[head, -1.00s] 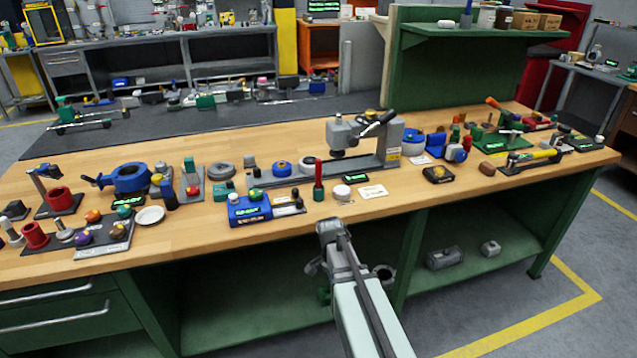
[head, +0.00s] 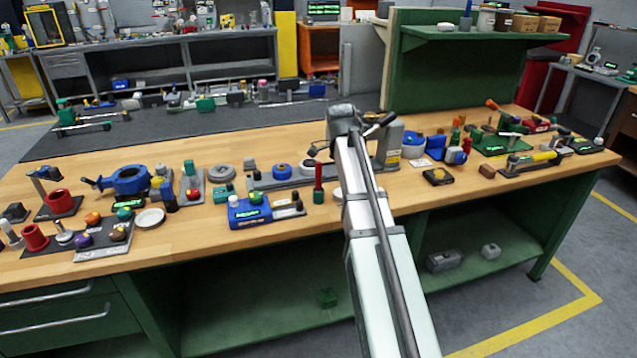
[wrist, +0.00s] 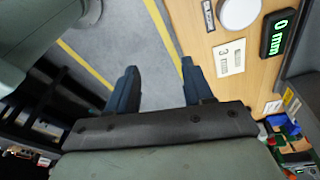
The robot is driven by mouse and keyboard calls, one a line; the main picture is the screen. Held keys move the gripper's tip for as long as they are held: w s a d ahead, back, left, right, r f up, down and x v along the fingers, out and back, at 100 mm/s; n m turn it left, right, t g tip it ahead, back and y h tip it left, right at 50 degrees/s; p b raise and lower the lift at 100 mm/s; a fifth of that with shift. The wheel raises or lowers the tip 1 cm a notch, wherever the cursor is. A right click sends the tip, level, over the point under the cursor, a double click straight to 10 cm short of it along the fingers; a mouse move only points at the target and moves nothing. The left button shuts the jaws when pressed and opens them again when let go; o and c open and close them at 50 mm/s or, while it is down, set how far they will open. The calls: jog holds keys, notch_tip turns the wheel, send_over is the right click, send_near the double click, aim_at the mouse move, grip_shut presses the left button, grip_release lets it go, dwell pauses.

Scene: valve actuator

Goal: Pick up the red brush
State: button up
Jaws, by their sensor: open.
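A slim upright red object (head: 318,183), which looks like the red brush, stands near the front edge of the bench in the head view. I cannot make out bristles, and I do not see it in the wrist view. My gripper (wrist: 158,82) is open, with its two dark fingers apart and nothing between them. In the head view, my arm rises just right of the red object, its end above the bench and hiding the fingers.
A blue box with a green display (head: 249,208) sits left of the red object. A white round thing (wrist: 238,12), a label card (wrist: 230,57) and a display (wrist: 278,33) show in the wrist view. My arm covers part of the clamp fixture (head: 388,145).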

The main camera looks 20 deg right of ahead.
jog(key=w+a+r, duration=0.1)
jog(key=w+r, duration=0.4)
notch_tip(320, 180, up, 5)
jog(key=t+y, duration=0.1)
jog(key=y, duration=0.1)
send_over(318, 190)
jog(key=d, duration=0.1)
jog(key=shift+w+f, duration=0.1)
jog(key=shift+w, duration=0.2)
jog(key=shift+w+a, duration=0.2)
jog(key=shift+w, duration=0.05)
jog(key=shift+s+a+f, duration=0.1)
jog(key=shift+f, duration=6.65)
grip_shut()
